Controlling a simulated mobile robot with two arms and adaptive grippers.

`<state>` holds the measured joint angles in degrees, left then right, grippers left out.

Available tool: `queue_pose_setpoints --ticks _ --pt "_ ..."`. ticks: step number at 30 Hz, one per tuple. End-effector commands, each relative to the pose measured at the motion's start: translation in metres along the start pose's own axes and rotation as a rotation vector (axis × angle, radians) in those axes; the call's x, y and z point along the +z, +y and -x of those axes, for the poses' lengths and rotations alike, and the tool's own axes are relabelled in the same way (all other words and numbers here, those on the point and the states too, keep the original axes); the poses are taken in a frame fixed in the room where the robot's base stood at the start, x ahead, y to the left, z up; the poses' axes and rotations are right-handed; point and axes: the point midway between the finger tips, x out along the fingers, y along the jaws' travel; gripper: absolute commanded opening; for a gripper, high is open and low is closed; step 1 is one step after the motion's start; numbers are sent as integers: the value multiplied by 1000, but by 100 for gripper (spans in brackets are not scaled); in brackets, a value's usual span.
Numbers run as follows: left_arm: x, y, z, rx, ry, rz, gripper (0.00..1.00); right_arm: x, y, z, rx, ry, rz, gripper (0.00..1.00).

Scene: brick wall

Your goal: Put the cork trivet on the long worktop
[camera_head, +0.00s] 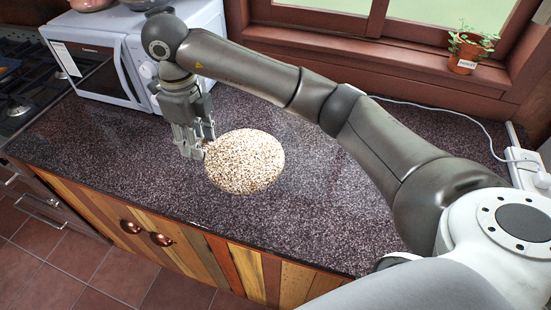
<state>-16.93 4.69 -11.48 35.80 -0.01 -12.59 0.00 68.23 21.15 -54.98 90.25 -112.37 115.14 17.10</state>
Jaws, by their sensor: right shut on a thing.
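The cork trivet (246,162) is a round, speckled tan disc over the dark speckled long worktop (330,215). My right gripper (205,152) points down at the trivet's left edge and is shut on it. The trivet looks flat and close to the worktop surface; I cannot tell whether it touches. My right arm reaches across from the right side of the view. The fingertips partly cover the trivet's left rim. My left gripper is not in view.
A white microwave (105,75) stands behind the gripper at the back left. A stove (25,85) is at the far left. A potted plant (466,55) sits on the windowsill, and a white cable runs along the back right. The worktop's front middle is clear.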

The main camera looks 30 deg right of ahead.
Motion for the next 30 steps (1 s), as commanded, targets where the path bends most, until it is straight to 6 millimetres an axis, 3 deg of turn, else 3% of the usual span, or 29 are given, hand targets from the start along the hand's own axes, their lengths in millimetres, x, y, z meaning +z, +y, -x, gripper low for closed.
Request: queue_pose_setpoints --ticks 10,13,18,23,30 --pt "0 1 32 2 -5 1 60 -62 -61 -33 0 6 -8 10" --pt "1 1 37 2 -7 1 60 -72 -70 -55 1 7 -6 10" --pt "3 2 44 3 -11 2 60 -83 -83 -77 0 4 -4 10" --pt "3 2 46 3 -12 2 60 -88 -89 -87 1 2 -3 10" --pt "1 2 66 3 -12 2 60 -91 -92 -117 2 3 -3 10"
